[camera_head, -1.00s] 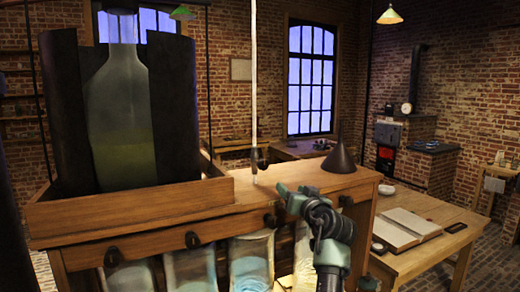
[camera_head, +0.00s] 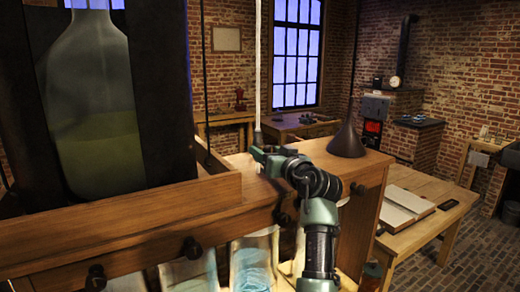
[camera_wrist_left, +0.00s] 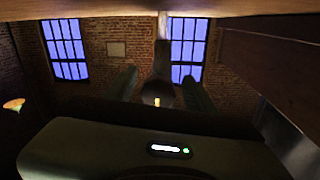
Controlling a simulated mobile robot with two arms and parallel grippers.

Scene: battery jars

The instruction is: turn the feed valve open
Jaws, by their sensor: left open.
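The feed valve is a small dark fitting (camera_head: 258,137) at the lower end of the pale hanging tube, just above the wooden bench top. My left gripper (camera_head: 264,157) is at the valve, its body hiding the lower part in the head view. In the left wrist view the open fingers (camera_wrist_left: 160,90) stand on either side of a dark rounded piece with a small brass-coloured tip (camera_wrist_left: 157,101). I see no clear contact between the fingers and it. Which way the valve is turned cannot be told. My right gripper is not in view.
A large glass bottle (camera_head: 95,125) of yellowish liquid stands in a wooden tray (camera_head: 130,214) at left. A side table with an open book (camera_head: 403,209) is at right.

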